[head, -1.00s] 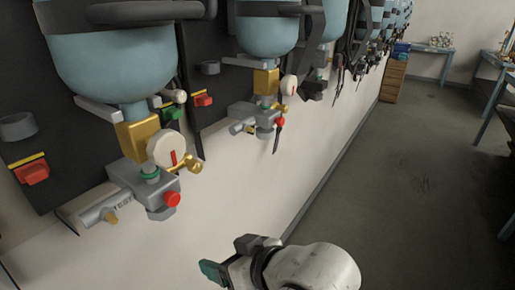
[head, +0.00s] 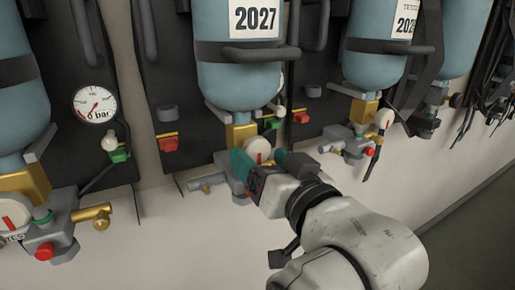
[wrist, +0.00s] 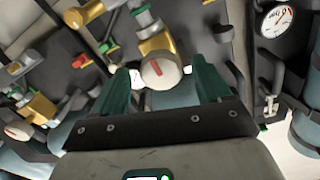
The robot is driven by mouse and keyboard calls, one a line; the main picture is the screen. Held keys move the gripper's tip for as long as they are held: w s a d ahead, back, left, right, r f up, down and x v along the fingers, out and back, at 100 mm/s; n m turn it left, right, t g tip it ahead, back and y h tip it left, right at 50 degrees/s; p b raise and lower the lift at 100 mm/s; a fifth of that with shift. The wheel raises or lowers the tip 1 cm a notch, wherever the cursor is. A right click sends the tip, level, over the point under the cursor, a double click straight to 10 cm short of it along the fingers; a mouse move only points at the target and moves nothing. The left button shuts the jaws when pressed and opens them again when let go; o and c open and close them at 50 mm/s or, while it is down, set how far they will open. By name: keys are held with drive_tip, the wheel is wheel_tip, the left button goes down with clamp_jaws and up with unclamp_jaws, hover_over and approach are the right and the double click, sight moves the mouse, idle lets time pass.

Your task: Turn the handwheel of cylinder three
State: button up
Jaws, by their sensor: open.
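A row of blue cylinders hangs on the wall, and I cannot read which is number three. The middle cylinder (head: 238,75) bears a 2027 label. Under its brass valve block (head: 240,133) is a white handwheel (head: 258,150) with a red mark, partly hidden by my gripper. My gripper (head: 262,160) is open, its green fingers at either side of this wheel in the head view. In the wrist view the handwheel (wrist: 161,72) shows between the spread fingertips of my gripper (wrist: 163,80). I cannot tell whether they touch it.
The left cylinder (head: 20,100) has its own white handwheel (head: 12,215) and a pressure gauge (head: 95,104) beside it. The right cylinder (head: 375,60) has another handwheel (head: 385,118). Brass fittings, red knobs and hanging straps stick out nearby. The lower wall (head: 180,250) is bare.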

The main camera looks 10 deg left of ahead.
sight(259, 156)
drive_tip(key=shift+x, duration=1.5)
drive_tip(key=c, duration=1)
drive_tip(key=shift+o, duration=0.2)
drive_tip(key=shift+f+n, duration=0.1)
drive_tip(key=shift+n, duration=0.4)
drive_tip(key=n+p, duration=0.1)
drive_tip(key=n, duration=0.4)
drive_tip(key=shift+w+d+f, duration=0.1)
drive_tip(key=n, duration=0.5)
drive_tip(key=shift+d+n, duration=0.1)
drive_tip(key=shift+n, duration=0.3)
